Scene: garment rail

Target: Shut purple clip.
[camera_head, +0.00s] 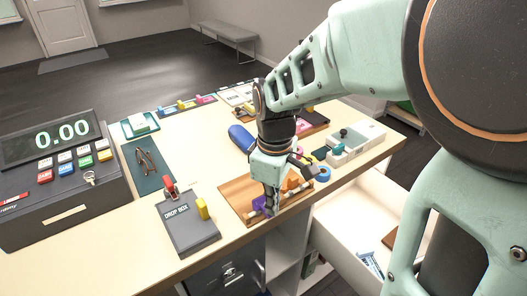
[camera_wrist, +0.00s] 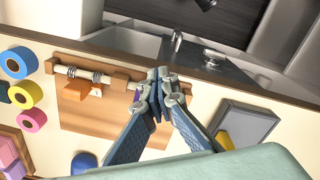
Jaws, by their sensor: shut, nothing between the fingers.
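The purple clip (camera_head: 258,203) is on the small garment rail of the wooden board (camera_head: 236,190), near the rail's left end in the head view. My gripper (camera_head: 271,212) points down right beside it, with the fingers together and nothing between them. In the wrist view my gripper's (camera_wrist: 164,76) fingertips cover that end of the rail, and only a sliver of purple (camera_wrist: 137,95) shows. I cannot tell whether the fingers touch the clip, or whether the clip is open or shut. An orange clip (camera_wrist: 80,90) is farther along the rail (camera_wrist: 118,79).
Tape rolls (camera_wrist: 22,77) lie beyond the board's other end. An open drawer (camera_head: 345,228) juts out below the counter's front edge. The cash register (camera_head: 55,185) is far left.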

